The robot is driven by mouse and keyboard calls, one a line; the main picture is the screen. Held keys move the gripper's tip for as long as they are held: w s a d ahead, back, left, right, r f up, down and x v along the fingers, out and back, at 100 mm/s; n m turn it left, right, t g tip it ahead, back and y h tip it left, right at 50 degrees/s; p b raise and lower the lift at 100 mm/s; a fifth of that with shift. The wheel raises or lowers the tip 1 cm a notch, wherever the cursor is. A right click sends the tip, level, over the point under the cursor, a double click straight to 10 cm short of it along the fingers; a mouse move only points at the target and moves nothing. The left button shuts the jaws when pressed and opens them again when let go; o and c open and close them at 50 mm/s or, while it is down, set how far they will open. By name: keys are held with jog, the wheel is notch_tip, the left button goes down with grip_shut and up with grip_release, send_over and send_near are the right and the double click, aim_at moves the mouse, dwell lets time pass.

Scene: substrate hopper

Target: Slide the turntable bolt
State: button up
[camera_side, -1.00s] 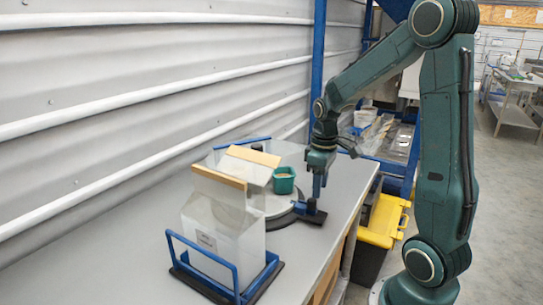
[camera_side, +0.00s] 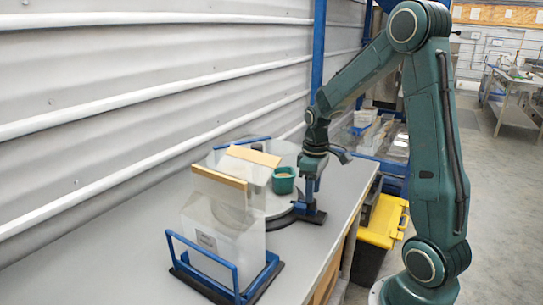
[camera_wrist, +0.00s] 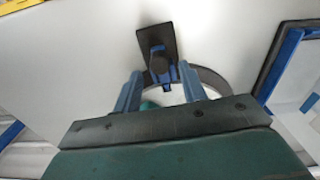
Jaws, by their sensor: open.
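My gripper (camera_side: 310,190) points down over the bolt. In the wrist view my gripper (camera_wrist: 160,69) is open, with one blue finger on each side of the knob; I cannot tell whether they touch it. A green pot (camera_side: 284,182) stands on the turntable. My gripper body hides most of the turntable in the wrist view.
A clear hopper box (camera_side: 225,240) in a blue frame (camera_side: 238,290) stands on the grey table (camera_side: 130,265), left of the turntable. A corrugated wall (camera_side: 130,85) runs behind.

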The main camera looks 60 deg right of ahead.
jog(key=shift+f, duration=1.65)
jog(key=c, duration=0.7)
jog(key=shift+o, duration=0.2)
jog(key=shift+s, duration=0.15)
jog(key=shift+s+d, duration=0.15)
jog(key=shift+s, duration=0.9)
jog(key=o, duration=0.7)
jog(key=shift+c, duration=0.2)
